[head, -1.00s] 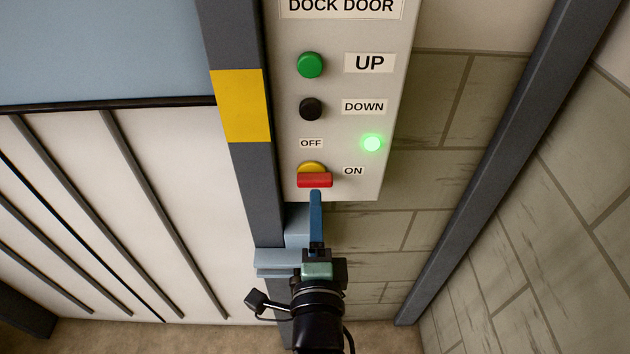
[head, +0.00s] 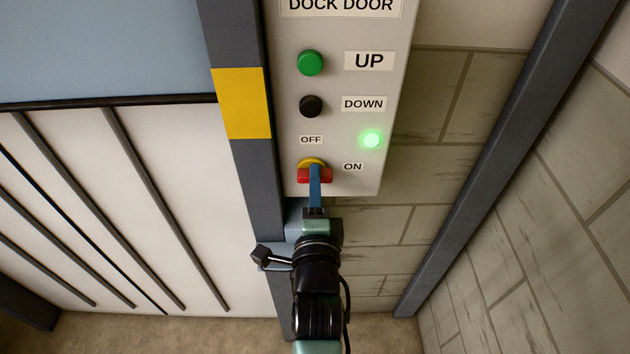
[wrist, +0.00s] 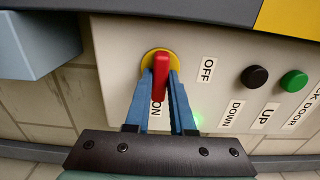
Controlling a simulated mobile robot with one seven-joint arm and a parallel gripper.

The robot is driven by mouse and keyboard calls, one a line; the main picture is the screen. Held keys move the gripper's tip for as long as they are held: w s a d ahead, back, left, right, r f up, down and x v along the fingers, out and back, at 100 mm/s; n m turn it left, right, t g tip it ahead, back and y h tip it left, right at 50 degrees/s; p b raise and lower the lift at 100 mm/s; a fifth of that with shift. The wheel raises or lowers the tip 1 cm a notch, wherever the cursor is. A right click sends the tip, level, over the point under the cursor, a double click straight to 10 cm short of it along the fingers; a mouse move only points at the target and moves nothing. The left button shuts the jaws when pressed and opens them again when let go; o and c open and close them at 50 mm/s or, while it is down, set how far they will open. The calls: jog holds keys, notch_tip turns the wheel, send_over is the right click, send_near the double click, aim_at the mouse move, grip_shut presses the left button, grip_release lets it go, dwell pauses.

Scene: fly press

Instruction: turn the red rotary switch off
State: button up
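The red rotary switch (head: 303,176) sits on a yellow round base (head: 312,162) low on the grey control panel. Its handle lies level in the head view, with the ON label (head: 353,167) to its right and the OFF label (head: 311,140) above. My gripper (head: 314,172) reaches up to it from below, and its blue finger covers the handle's middle. In the wrist view, the two blue fingers of my gripper (wrist: 161,82) stand on either side of the red handle (wrist: 161,77). Whether they press on it is not clear.
Above the switch are a black DOWN button (head: 311,106) and a green UP button (head: 310,63). A green lamp (head: 371,139) is lit. A dark post (head: 265,180) runs along the panel's left side. A brick wall (head: 440,180) is at right.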

grip_shut()
jog(key=n+b, duration=0.1)
jog(key=n, duration=0.5)
jog(key=n+b, duration=0.1)
jog(key=n, duration=0.5)
jog(key=n+b, duration=0.1)
jog(key=n, duration=0.4)
jog(key=shift+a+r+n, duration=0.25)
jog(key=shift+r+n, duration=0.05)
jog(key=shift+n, duration=0.1)
dwell(0.5)
jog(key=o, duration=0.6)
grip_release()
